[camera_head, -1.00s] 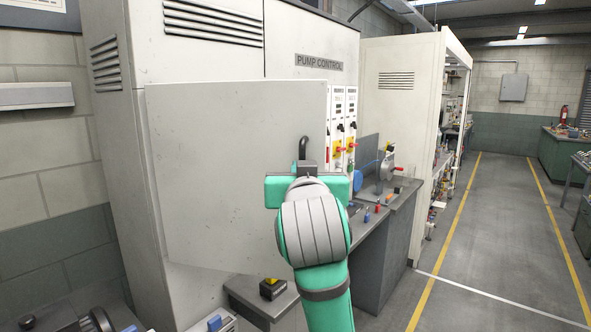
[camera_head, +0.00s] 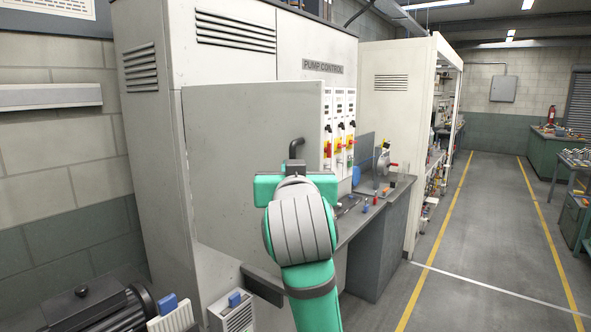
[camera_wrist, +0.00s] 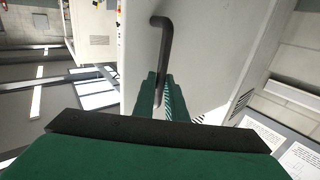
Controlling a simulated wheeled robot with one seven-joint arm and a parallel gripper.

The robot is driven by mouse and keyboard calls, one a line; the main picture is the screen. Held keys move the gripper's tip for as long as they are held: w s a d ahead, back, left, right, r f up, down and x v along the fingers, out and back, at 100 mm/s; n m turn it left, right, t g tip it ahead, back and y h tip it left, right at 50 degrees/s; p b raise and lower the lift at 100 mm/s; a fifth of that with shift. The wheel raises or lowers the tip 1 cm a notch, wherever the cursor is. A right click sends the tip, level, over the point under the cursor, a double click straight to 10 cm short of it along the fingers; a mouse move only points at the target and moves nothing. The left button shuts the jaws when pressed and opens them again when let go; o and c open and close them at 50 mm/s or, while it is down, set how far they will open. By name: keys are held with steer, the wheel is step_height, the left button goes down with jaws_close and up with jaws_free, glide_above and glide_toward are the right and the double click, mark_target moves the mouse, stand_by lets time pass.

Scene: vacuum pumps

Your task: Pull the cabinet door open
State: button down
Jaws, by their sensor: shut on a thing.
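The cabinet door (camera_head: 235,145) is a large pale grey panel, hinged at its left edge and standing partly open from the pump control cabinet (camera_head: 285,45). It also fills the middle of the wrist view (camera_wrist: 205,60). A dark bent handle (camera_head: 297,146) sits near the door's free right edge. In the wrist view the handle (camera_wrist: 163,50) runs down between my green fingers. My gripper (camera_wrist: 163,98) is shut on the handle. In the head view my wrist hides the fingers and the lower part of the handle.
Behind the door's free edge are control panels with red and yellow switches (camera_head: 338,140). A grey workbench (camera_head: 375,235) with small tools stands to the right. A motor (camera_head: 110,310) and a small white box (camera_head: 232,312) are at the lower left. The marked aisle (camera_head: 480,220) is clear.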

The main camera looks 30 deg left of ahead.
steer(key=shift+s+a+f+y, duration=0.1)
steer(key=shift+s+a+y, duration=0.1)
steer(key=shift+a, duration=0.25)
steer(key=shift+s+a+f+y, duration=0.1)
steer(key=shift+s+a, duration=0.05)
steer(key=shift+a, duration=0.3)
steer(key=c, duration=1.8)
jaws_free()
steer(key=shift+a, duration=0.2)
steer(key=shift+w+d, duration=0.1)
steer(key=shift+w, duration=0.05)
steer(key=shift+d, duration=0.25)
steer(key=v, duration=1)
steer(key=shift+s, duration=0.3)
steer(key=shift+d, duration=0.1)
